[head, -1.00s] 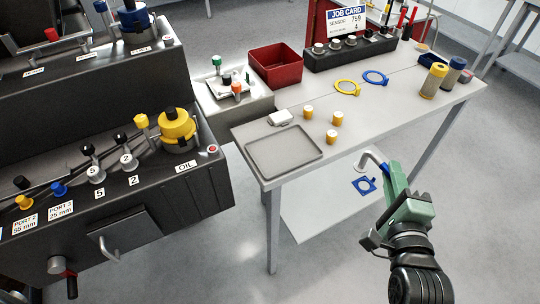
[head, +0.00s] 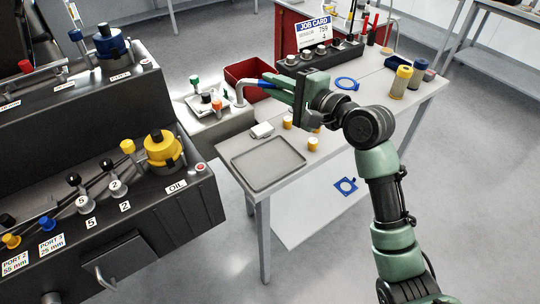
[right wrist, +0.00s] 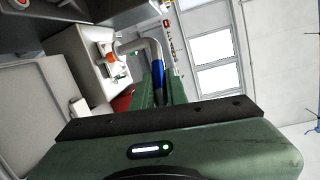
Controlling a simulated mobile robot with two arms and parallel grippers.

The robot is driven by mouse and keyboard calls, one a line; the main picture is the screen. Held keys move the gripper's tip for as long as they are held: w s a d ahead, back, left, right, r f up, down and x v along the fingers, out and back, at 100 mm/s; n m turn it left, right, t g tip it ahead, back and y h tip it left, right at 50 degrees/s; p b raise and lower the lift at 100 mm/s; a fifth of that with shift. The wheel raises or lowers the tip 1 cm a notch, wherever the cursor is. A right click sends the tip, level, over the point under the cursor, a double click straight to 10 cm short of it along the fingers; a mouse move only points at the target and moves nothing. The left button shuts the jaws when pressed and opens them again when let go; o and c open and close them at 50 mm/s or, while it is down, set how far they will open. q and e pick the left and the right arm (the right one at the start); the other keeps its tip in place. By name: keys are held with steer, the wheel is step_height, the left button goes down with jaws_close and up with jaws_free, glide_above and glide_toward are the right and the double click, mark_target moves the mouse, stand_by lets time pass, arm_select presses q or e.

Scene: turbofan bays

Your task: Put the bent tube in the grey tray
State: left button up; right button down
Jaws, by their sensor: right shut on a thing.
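The bent tube (head: 240,92) is silver-grey with a blue section, and it is held in my right gripper (head: 272,82) above the back left part of the table. In the right wrist view the bent tube (right wrist: 151,47) sticks out past the fingers, its blue part between them and its bent end pointing left. The grey tray (head: 262,165) lies flat and empty on the front left corner of the table. The gripper is beyond the tray and higher than it. My left gripper is not in view.
A white box (head: 262,130) and several yellow-and-white caps (head: 313,144) stand beyond and beside the tray. A red bin (head: 247,72) and a white stand with small parts (head: 218,122) are near the tube. The dark valve bench (head: 190,215) is at left.

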step_height(320, 180, down, 19)
steer(key=shift+f+b, duration=0.1)
steer(key=shift+b, duration=0.55)
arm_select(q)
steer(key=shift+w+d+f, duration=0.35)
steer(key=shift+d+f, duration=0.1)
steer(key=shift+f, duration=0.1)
arm_select(e)
steer(key=shift+f, duration=0.15)
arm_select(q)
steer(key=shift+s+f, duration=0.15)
arm_select(e)
steer(key=c, duration=1.4)
jaws_free()
